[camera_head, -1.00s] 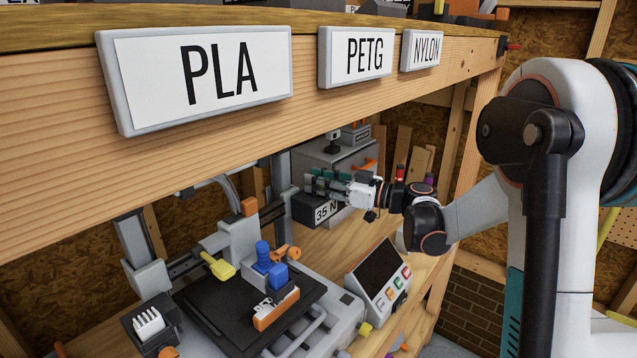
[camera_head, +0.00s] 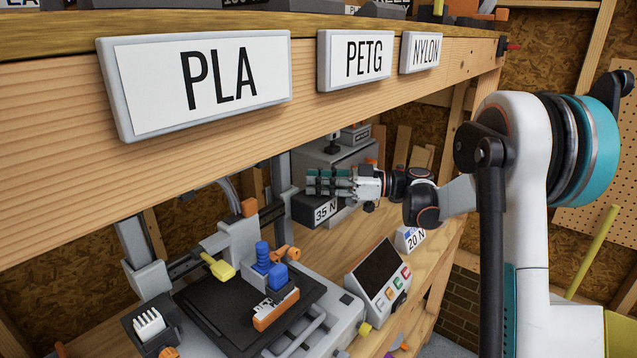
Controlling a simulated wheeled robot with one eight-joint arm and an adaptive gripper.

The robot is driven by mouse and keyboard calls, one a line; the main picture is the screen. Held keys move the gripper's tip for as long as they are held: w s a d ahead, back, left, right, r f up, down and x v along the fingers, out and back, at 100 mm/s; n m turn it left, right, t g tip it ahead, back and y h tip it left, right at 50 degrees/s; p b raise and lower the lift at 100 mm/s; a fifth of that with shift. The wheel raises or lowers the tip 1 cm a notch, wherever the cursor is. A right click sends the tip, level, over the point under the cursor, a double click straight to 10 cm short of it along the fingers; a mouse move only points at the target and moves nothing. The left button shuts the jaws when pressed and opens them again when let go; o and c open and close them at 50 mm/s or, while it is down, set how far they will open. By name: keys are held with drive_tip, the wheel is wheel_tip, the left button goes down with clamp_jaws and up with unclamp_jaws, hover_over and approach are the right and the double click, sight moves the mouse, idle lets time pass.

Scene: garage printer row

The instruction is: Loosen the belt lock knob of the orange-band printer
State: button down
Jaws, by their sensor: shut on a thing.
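My gripper (camera_head: 318,183) reaches in under the shelf from the right, its teal fingers pointing left. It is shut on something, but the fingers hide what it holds. It is just above a dark box marked "35 N" (camera_head: 326,211), in front of a grey machine; whether it touches either is unclear. The nearer printer has a dark bed (camera_head: 225,310), an orange block (camera_head: 249,208) on its upright and a yellow knob (camera_head: 365,328) at its front right corner. I cannot tell for certain which printer has the orange band or which part is the belt lock knob.
The shelf beam (camera_head: 60,135) with labels PLA, PETG and NYLON hangs low above the printers. A control panel (camera_head: 378,280) with coloured buttons stands right of the near printer. A "20 N" sign (camera_head: 413,238) stands behind it.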

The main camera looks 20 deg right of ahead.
drive_tip(key=c, duration=1.3)
unclamp_jaws()
drive_tip(key=shift+c, duration=0.2)
drive_tip(key=v, duration=1.2)
